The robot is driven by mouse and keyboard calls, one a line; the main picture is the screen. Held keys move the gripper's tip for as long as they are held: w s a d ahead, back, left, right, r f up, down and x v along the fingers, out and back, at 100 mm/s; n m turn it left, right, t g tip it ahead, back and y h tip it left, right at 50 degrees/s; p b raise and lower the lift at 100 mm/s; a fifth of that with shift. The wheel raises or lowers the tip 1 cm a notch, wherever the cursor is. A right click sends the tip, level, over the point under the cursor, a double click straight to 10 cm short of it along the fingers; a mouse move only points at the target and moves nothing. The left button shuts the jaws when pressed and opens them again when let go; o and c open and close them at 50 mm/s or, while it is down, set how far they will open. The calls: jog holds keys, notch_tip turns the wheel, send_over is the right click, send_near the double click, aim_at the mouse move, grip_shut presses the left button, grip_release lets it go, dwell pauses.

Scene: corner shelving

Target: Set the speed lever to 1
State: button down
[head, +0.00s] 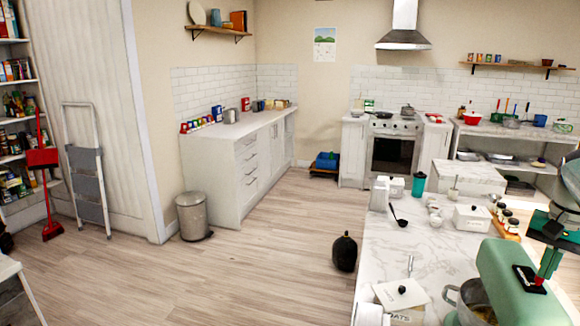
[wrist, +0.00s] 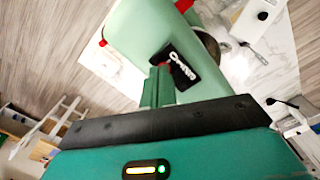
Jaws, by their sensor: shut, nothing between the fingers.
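The pale green stand mixer (head: 500,270) stands on the marble counter at lower right. It fills the middle of the wrist view (wrist: 135,45). A black speed plate (wrist: 183,66) with white marks is on its side; it also shows in the head view (head: 528,279). A small red piece (wrist: 164,64), perhaps the lever tip, shows at the plate's left edge, partly hidden by my fingers. My gripper (wrist: 158,76) is shut and empty, its green fingertips right beside the plate. In the head view my gripper (head: 548,265) is over the plate. I cannot tell whether it touches the lever.
A pot (head: 470,300) is at the mixer's front. A white oats box (head: 402,296) and a white lidded box (head: 472,217) are on the marble counter (head: 400,250). A dark round object (head: 344,253) is on the floor left of the counter.

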jog(key=shift+w+d, duration=0.2)
jog(key=shift+w, duration=0.35)
jog(key=shift+w+d, duration=0.15)
jog(key=shift+w, duration=0.4)
dwell(0.6)
jog(key=shift+s+a, duration=0.15)
jog(key=shift+s, duration=0.25)
dwell(0.4)
jog(key=shift+r, duration=0.15)
jog(key=shift+r, duration=2.35)
